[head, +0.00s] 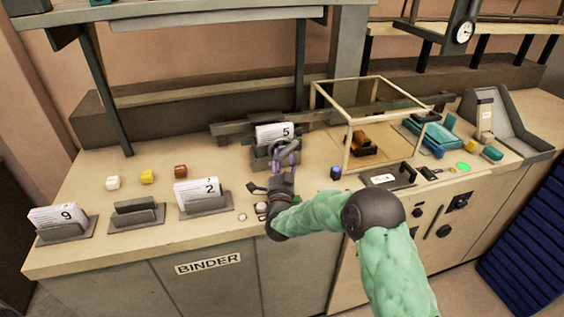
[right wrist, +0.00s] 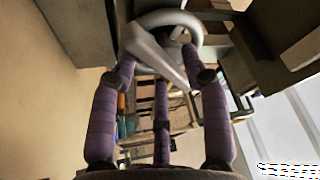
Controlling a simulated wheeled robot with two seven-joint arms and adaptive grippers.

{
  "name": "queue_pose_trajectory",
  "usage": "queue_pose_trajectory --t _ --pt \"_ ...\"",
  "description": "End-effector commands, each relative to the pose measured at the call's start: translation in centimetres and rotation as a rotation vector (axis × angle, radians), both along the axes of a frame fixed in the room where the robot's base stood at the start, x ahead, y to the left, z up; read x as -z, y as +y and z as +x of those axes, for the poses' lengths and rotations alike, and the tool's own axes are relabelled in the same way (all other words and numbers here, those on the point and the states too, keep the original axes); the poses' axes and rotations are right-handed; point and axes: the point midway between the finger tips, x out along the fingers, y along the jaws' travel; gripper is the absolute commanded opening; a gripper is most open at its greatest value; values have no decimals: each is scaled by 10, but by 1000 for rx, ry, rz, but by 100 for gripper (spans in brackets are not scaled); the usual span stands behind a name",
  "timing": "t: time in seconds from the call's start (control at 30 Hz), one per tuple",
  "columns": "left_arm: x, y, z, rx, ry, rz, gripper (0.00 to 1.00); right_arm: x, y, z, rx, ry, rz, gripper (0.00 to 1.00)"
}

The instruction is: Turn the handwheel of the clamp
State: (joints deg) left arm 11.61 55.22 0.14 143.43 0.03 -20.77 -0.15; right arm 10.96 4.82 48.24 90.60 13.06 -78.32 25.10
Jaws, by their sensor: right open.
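The clamp (head: 259,161) stands on the bench around a stack of cards marked 5 (head: 274,132). Its handwheel shows in the right wrist view as a pale grey ring with a spoke (right wrist: 150,48). My right gripper (head: 286,152) is at the front of the clamp and partly hides the handwheel in the head view. In the right wrist view its purple-padded fingers (right wrist: 163,75) are open, with their tips close around the wheel's near side. I cannot tell whether they touch it. My left gripper is not in view.
Card stacks marked 2 (head: 197,188) and 9 (head: 58,216) and an empty holder (head: 137,214) stand left on the bench. A clear case (head: 372,125) stands close to the right. Small blocks (head: 147,177) lie behind the holders.

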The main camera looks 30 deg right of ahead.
Motion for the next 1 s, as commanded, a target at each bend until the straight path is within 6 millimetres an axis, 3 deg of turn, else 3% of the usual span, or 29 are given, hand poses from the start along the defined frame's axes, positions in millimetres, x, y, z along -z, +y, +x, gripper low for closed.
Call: queue_pose_trajectory --t 0.23,0.4,0.77,1.0 --pt "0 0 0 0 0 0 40 0 0 0 0 0 0 46" --pt "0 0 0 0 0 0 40 0 0 0 0 0 0 0" --pt "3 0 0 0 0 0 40 -1 0 0 0 -9 26 0" --pt "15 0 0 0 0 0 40 -2 2 1 -1 -39 141 0"
